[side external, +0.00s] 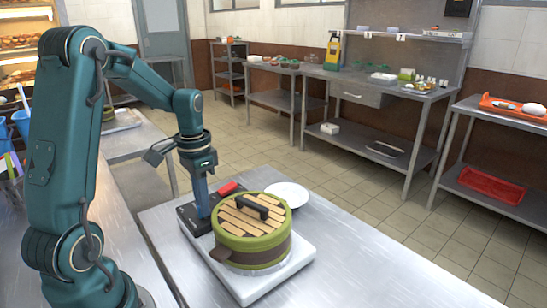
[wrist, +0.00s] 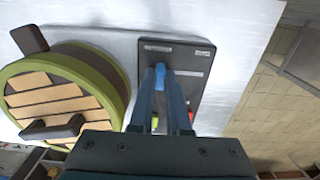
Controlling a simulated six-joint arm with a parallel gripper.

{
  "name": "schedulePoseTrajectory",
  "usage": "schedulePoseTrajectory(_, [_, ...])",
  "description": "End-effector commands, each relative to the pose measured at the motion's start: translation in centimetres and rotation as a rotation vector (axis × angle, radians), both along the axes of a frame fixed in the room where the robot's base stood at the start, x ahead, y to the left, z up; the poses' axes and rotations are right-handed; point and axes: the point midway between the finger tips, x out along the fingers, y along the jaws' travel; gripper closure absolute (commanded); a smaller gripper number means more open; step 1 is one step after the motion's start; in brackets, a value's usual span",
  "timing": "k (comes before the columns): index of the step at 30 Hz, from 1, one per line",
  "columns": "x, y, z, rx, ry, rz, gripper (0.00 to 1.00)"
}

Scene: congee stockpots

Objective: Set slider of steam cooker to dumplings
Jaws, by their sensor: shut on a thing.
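The steam cooker has a white base (side external: 262,285) with a dark control panel (side external: 190,222) along its left side. The panel also shows in the wrist view (wrist: 200,75), with small labels too small to read. My gripper (side external: 203,212) points down onto the panel. In the wrist view my gripper (wrist: 160,75) has its blue fingers closed around a small bright blue piece, which looks like the slider knob (wrist: 160,68). It sits close to the labelled end of the panel. The fingers hide part of the slider track.
A round green and brown steamer pot (side external: 250,245) with a slatted lid and dark handle (side external: 252,206) stands on the base, right beside my gripper. A white plate (side external: 288,194) lies behind. The table's right side is clear.

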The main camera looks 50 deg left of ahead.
Motion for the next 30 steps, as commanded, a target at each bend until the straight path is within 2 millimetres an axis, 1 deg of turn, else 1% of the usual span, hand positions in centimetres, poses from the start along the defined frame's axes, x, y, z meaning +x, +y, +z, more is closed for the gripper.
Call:
schedulePoseTrajectory(1, [0.1,0.0,0.1,-0.001,-0.004,-0.001,0.81])
schedulePoseTrajectory(2, [0.1,0.0,0.1,-0.001,-0.004,-0.001,0.70])
schedulePoseTrajectory(3, [0.1,0.0,0.1,-0.001,-0.004,-0.001,0.55])
schedulePoseTrajectory(11, [0.1,0.0,0.0,-0.001,-0.001,-0.001,0.55])
schedulePoseTrajectory(14, [0.1,0.0,0.3,0.000,-0.003,-0.001,0.55])
schedulePoseTrajectory(24, [0.1,0.0,4.4,0.002,-0.005,-0.001,0.55])
schedulePoseTrajectory(27, [0.1,0.0,5.0,0.001,-0.004,-0.001,0.55])
schedulePoseTrajectory(30, [0.1,0.0,5.2,-0.001,-0.002,-0.001,0.55])
